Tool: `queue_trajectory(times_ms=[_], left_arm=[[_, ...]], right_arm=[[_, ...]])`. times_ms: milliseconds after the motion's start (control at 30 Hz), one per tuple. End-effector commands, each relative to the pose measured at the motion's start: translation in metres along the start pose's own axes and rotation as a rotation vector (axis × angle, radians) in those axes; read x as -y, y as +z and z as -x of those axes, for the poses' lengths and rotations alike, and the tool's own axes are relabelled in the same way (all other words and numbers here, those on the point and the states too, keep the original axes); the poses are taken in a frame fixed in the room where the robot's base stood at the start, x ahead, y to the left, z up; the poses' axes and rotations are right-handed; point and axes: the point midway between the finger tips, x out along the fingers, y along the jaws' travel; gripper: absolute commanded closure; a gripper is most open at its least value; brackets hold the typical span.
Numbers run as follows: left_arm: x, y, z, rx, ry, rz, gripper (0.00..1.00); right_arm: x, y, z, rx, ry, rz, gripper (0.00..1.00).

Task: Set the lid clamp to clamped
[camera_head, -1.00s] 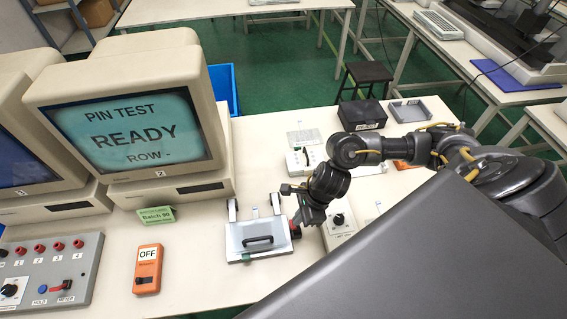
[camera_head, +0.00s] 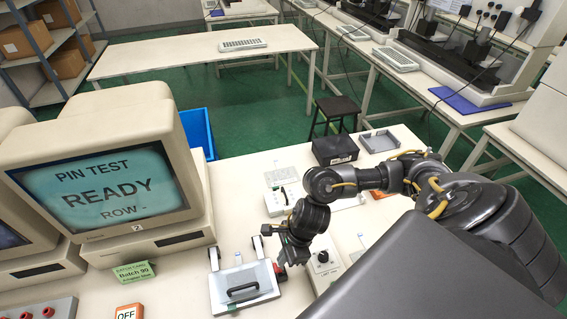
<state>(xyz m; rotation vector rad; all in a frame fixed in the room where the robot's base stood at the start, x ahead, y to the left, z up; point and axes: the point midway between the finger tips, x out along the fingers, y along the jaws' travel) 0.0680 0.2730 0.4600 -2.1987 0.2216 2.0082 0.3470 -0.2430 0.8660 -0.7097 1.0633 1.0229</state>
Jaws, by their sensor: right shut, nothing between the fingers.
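The lidded fixture (camera_head: 224,298) is a pale box with a grey-blue lid and a black bar handle (camera_head: 243,290). It stands on the table at lower centre, and its lid looks down. A small red-and-dark part (camera_head: 281,273) shows at its right side, perhaps the lid clamp's lever; its setting is too small to tell. My right gripper (camera_head: 280,248) is shut and empty. It hangs just above and behind the fixture's right edge, close to the red part; whether they touch I cannot tell. My left gripper is out of view.
A knob box (camera_head: 324,262) stands right of the fixture, close to my right arm. A black box (camera_head: 335,150) stands farther back.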

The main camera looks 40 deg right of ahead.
Motion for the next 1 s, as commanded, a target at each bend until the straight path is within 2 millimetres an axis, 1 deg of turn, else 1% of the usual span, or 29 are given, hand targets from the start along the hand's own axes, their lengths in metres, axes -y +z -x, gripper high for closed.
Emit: queue_trajectory(times_ms=[67, 167, 400, 600, 767, 1000], left_arm=[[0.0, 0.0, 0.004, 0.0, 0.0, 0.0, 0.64], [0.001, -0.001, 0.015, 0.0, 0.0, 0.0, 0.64], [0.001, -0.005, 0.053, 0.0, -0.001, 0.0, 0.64], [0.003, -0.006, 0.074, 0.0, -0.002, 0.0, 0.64], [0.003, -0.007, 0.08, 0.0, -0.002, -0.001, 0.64], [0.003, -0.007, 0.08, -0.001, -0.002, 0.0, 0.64]], right_arm=[[0.0, 0.002, 0.004, 0.0, -0.001, 0.0, 1.0], [0.0, 0.008, 0.016, 0.001, -0.002, -0.001, 1.0], [-0.001, 0.028, 0.058, 0.002, -0.003, -0.004, 1.0], [-0.002, 0.04, 0.081, 0.002, -0.004, -0.008, 1.0], [-0.002, 0.044, 0.089, 0.001, -0.003, -0.009, 1.0], [-0.003, 0.044, 0.089, 0.0, -0.003, -0.01, 1.0]])
